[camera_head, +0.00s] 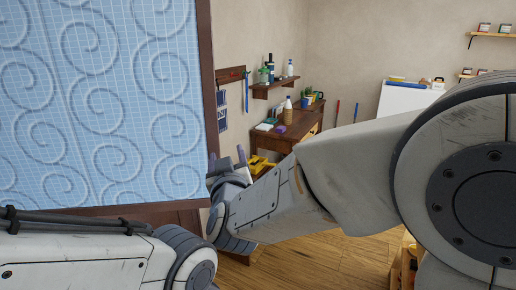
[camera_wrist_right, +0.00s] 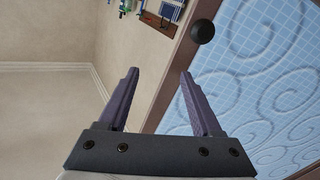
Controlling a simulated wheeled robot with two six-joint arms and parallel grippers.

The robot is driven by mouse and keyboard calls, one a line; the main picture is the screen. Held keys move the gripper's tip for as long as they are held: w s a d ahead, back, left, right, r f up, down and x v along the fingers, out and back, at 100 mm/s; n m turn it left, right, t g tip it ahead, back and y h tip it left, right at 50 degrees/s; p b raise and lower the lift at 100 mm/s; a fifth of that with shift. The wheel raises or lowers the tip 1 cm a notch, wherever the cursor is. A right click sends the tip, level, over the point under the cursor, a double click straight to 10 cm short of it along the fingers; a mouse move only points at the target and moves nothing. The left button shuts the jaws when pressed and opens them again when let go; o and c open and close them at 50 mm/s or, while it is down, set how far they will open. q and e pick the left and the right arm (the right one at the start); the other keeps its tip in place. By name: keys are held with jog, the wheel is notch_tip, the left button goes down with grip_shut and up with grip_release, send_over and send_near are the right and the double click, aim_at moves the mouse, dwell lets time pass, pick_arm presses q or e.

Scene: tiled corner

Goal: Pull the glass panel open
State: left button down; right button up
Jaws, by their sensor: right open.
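The glass panel (camera_head: 100,100) is a blue, grid-lined sheet with raised swirls in a dark wooden frame, filling the left of the head view. It also shows at the right of the right wrist view (camera_wrist_right: 250,75). A round black knob (camera_wrist_right: 202,31) sits on its frame in that view; I cannot make it out in the head view. My right gripper (camera_head: 227,157) is at the frame's lower right edge, its purple fingers apart. In the right wrist view the gripper (camera_wrist_right: 159,73) is empty, with the knob beyond its right fingertip. My left gripper is out of view.
A wooden desk (camera_head: 297,124) with bottles and small items stands behind, below a wall shelf (camera_head: 273,85). A white board (camera_head: 405,98) leans at the back right. Wooden floor (camera_head: 330,262) shows below my right arm.

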jog(key=s+d+r, duration=0.3)
jog(key=d+r, duration=0.2)
jog(key=d, duration=0.2)
jog(key=shift+s+d+b, duration=0.15)
jog(key=shift+s+b, duration=0.15)
jog(key=s+d+f+g, duration=0.1)
jog(key=d+f+g, duration=0.25)
jog(key=f, duration=0.55)
jog(key=d+f+g, duration=0.2)
jog(key=f+g, duration=0.2)
jog(key=f, duration=0.5)
jog(key=s+d+f+m+g+h, duration=0.2)
jog(key=s+d+f+m+g, duration=0.2)
jog(key=s+d+f+g, duration=0.7)
jog(key=s+a+r+n, duration=0.2)
jog(key=s+a+n, duration=0.1)
jog(key=s+a, duration=0.4)
jog(key=s+a+r+n+y, duration=0.1)
jog(key=s+a+n, duration=0.3)
jog(key=s+a, duration=0.4)
jog(key=shift+s+a+r, duration=0.2)
jog(key=shift+s+r, duration=0.1)
jog(key=shift+r, duration=0.35)
